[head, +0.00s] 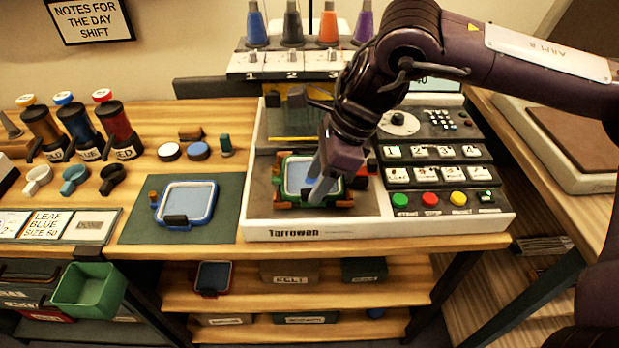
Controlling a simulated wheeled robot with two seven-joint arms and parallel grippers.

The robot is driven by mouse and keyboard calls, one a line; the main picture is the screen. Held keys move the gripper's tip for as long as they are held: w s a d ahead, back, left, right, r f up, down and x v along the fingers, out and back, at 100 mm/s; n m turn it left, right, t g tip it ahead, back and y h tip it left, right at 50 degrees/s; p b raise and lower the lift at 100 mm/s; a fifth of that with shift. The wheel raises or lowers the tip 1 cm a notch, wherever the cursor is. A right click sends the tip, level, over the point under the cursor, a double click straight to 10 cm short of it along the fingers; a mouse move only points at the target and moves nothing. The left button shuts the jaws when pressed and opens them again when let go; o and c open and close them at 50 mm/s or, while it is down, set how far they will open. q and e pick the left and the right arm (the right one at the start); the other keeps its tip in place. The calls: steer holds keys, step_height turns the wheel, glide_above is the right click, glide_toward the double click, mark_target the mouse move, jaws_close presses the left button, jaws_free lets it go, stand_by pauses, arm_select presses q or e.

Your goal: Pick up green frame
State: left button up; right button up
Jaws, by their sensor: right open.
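The green frame (283,181) has a pale inner panel. It sits at the front of the white embroidery machine's bed (262,227), with brown-orange pieces at its corners. My right gripper (318,181) is open, pointing down over the right part of the frame and hiding some of it. I cannot tell whether its fingers touch the frame. My left gripper is not in view.
A blue frame (209,192) lies on a dark green mat (228,228) to the left. Thread cones stand behind. The machine's button panel (432,176) is close on the right. A red frame (213,277) is on the shelf below; a green bin (88,291) is at lower left.

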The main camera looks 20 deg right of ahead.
mark_target(312, 188)
steer(key=shift+x, duration=1.6)
steer(key=shift+c, duration=0.5)
jaws_close()
steer(key=shift+r, duration=0.1)
steer(key=shift+a+r, duration=0.1)
